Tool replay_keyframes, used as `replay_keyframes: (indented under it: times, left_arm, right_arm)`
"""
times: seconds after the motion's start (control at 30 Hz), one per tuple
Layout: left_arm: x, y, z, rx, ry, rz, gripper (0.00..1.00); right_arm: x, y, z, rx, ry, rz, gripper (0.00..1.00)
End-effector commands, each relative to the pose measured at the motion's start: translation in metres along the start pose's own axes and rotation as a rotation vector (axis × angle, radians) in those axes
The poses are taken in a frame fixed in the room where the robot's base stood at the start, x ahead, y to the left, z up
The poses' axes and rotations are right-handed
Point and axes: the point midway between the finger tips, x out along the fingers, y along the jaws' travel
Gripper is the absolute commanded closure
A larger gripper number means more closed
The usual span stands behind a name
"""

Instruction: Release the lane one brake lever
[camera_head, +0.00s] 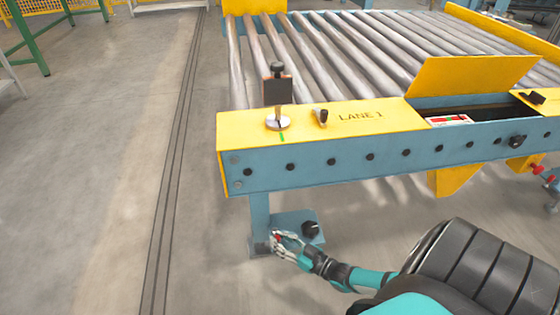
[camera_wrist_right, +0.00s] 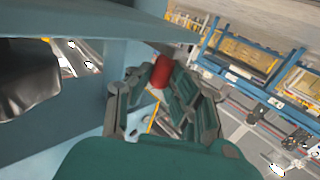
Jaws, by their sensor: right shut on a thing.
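The lane one conveyor carries a yellow top plate (camera_head: 385,112) marked LANE 1. My right gripper (camera_head: 277,240) is low beside the conveyor's blue front leg, under the plate's left end. It is shut on a red grip (camera_wrist_right: 161,70), which shows between the fingers in the right wrist view. In the head view only a small bit of red shows at the fingertips, and the lever's shaft is hidden. The right gripper's fingers (camera_wrist_right: 165,88) also show in the right wrist view. My left gripper is not in view.
A blue bracket with a black knob (camera_head: 310,228) sits right of my gripper. A yellow flap (camera_head: 470,78) stands raised.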

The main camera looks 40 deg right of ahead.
Motion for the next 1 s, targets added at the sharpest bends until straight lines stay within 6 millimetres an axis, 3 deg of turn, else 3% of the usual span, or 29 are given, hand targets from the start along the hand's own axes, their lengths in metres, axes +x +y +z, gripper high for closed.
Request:
replay_keyframes:
  times: [0.13,0.17,0.23,0.57,0.67,1.0]
  left_arm:
    - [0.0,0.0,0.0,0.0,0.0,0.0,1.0]
    - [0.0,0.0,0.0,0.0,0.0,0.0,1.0]
    - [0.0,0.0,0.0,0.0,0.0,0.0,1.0]
    - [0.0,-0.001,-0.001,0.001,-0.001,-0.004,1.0]
    - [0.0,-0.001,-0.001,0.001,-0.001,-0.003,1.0]
    - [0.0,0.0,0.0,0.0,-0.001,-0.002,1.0]
  right_arm:
    - [0.0,0.0,0.001,-0.002,-0.002,0.001,1.0]
    - [0.0,0.001,0.001,-0.002,-0.002,0.001,0.8]
    - [0.0,0.001,0.0,-0.002,-0.002,0.001,0.71]
    - [-0.004,0.0,0.001,-0.001,-0.002,0.002,0.7]
    - [-0.015,0.0,0.001,-0.001,-0.003,0.002,0.7]
    - [-0.086,0.0,0.001,-0.002,-0.004,0.001,0.7]
